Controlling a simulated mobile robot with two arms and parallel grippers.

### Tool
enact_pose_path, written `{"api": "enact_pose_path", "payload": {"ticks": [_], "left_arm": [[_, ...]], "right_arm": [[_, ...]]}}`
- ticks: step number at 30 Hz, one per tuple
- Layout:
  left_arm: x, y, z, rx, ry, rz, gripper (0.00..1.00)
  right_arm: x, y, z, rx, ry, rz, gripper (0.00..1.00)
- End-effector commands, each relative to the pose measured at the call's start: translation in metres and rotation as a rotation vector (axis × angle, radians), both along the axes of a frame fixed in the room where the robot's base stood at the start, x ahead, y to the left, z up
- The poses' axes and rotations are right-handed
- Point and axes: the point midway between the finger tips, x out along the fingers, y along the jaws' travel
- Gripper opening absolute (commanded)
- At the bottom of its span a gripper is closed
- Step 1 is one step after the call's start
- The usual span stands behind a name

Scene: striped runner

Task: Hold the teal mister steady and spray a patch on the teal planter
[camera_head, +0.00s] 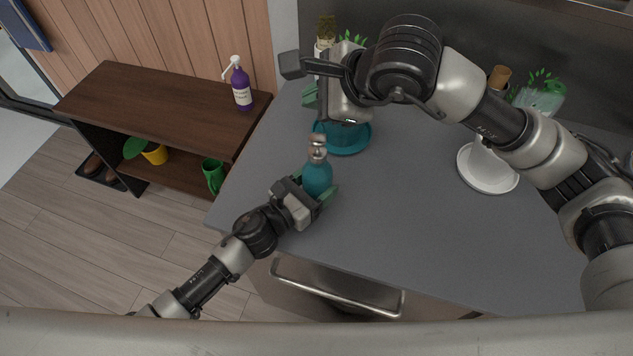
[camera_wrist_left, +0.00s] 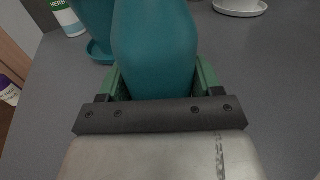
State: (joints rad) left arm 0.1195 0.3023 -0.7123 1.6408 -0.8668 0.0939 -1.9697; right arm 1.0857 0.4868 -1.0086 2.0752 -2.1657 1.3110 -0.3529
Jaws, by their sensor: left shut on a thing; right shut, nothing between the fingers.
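The teal mister (camera_head: 317,177) stands upright near the left edge of the grey counter, with a silver spray head on top. My left gripper (camera_head: 318,192) is shut on its body; in the left wrist view the mister (camera_wrist_left: 155,50) fills the space between the green fingers. The teal planter (camera_head: 343,138) sits on a teal saucer just behind the mister, partly hidden by my right arm. It also shows in the left wrist view (camera_wrist_left: 95,18). My right gripper (camera_head: 296,68) is shut and empty, above and to the left of the planter.
The grey counter (camera_head: 400,215) is bare in the middle. A white pot on a white saucer (camera_head: 488,178) stands at the right. Bottles and plants line the back, partly hidden by my right arm. A purple pump bottle (camera_head: 241,88) stands on the brown shelf (camera_head: 150,100) at the left.

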Motion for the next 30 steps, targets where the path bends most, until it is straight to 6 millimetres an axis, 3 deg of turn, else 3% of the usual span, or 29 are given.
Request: {"api": "enact_pose_path", "payload": {"ticks": [14, 22, 30], "left_arm": [[0.000, 0.000, 0.000, 0.000, 0.000, 0.000, 0.33], [0.000, 0.000, 0.000, 0.000, 0.000, 0.000, 0.33], [0.000, 0.000, 0.000, 0.000, 0.000, 0.000, 0.33]], "right_arm": [[0.000, 0.000, 0.000, 0.000, 0.000, 0.000, 0.00], [0.000, 0.000, 0.028, 0.000, -0.001, -0.001, 0.00], [0.000, 0.000, 0.002, -0.001, 0.004, 0.000, 0.00]]}}
